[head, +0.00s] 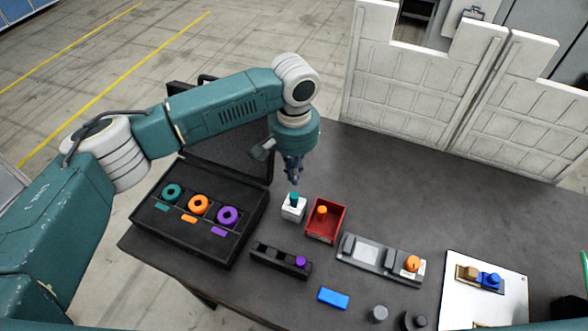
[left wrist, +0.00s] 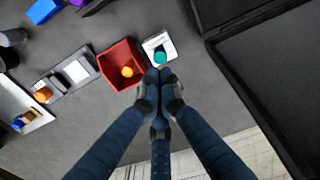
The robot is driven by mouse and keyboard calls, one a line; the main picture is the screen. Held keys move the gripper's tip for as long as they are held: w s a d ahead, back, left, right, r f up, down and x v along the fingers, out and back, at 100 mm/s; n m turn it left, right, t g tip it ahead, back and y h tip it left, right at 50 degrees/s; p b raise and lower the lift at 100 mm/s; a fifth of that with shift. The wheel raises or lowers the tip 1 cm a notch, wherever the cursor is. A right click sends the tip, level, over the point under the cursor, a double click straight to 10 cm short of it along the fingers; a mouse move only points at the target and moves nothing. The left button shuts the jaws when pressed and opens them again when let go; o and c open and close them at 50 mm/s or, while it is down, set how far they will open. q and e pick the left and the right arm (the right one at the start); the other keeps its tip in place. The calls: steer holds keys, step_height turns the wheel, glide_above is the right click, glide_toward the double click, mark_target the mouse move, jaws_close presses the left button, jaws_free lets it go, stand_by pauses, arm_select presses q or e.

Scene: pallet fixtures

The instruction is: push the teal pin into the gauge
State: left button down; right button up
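The teal pin (head: 294,196) stands upright in a small white block (head: 293,211), which looks like the gauge. Its top pokes out above the block. Both show in the left wrist view, the teal pin (left wrist: 160,57) just past the fingertips and the white block (left wrist: 150,44) around it. My left gripper (head: 293,181) points down just above the pin. In the left wrist view its fingers (left wrist: 160,78) come together at the tips with nothing seen between them. I cannot tell whether the tips touch the pin. My right gripper is out of view.
A red bin (head: 326,222) with an orange pin stands close right of the white block. An open black case (head: 190,233) with coloured rings lies left. A black slotted block (head: 262,256), a blue block (head: 333,298) and a grey fixture (head: 350,268) are nearer the front.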

mark_target(294, 196)
arm_select(q)
steer(key=shift+f+b, duration=0.35)
steer(key=shift+f, duration=2.1)
steer(key=shift+f, duration=0.1)
steer(key=shift+f, duration=0.8)
steer(key=shift+s+f, duration=0.15)
steer(key=shift+f, duration=0.05)
steer(key=shift+r, duration=0.1)
steer(key=shift+w+r+p, duration=0.2)
steer(key=shift+r+p, duration=0.35)
steer(key=shift+r, duration=0.9)
steer(key=shift+s+r, duration=0.1)
steer(key=shift+r, duration=2.45)
